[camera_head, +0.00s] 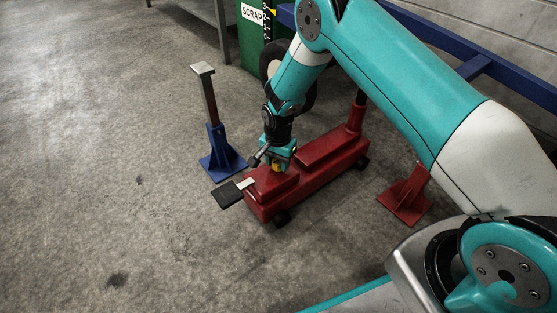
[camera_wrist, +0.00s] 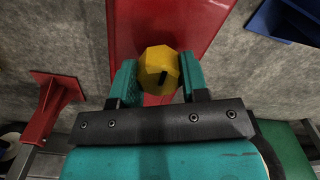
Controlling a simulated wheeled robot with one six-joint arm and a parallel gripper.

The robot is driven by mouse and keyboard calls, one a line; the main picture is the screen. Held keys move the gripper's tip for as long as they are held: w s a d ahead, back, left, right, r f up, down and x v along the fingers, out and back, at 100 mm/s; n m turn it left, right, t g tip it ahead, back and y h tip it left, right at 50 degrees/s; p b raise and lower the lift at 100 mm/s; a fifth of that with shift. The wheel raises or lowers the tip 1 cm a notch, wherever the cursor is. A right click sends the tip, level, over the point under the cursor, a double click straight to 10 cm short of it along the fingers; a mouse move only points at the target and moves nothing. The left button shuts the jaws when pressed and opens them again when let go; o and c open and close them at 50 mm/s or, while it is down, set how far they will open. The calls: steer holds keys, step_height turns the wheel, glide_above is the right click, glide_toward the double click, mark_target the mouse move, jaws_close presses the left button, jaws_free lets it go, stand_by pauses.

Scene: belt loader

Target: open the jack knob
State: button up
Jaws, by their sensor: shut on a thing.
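The jack knob (camera_wrist: 158,68) is a yellow faceted knob with a dark slot mark, on top of the red floor jack. In the wrist view it sits between the two teal fingers of my gripper (camera_wrist: 158,80), which is shut on it. The jack body (camera_wrist: 190,22) runs under the knob in the wrist view.
A blue jack stand (camera_head: 219,150) stands left of the jack and a red stand (camera_head: 406,197) to its right. A black pedal (camera_head: 227,195) sticks out at the jack's near end. A green scrap bin (camera_head: 252,40) is behind. The floor at left is clear.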

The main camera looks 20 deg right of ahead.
steer(key=n+p, duration=0.3)
steer(key=shift+r, duration=0.2)
steer(key=n+p, duration=0.3)
steer(key=n, duration=0.2)
steer(key=shift+n+p, duration=0.4)
steer(key=n+p, duration=0.1)
steer(key=n, duration=0.3)
steer(key=shift+f+n+p, duration=0.1)
steer(key=shift+n+p, duration=0.2)
steer(key=shift+p, duration=0.05)
steer(key=shift+f+n+p, duration=0.1)
steer(key=shift+n+p, duration=0.4)
steer(key=shift+n, duration=1.4)
steer(key=o, duration=0.9)
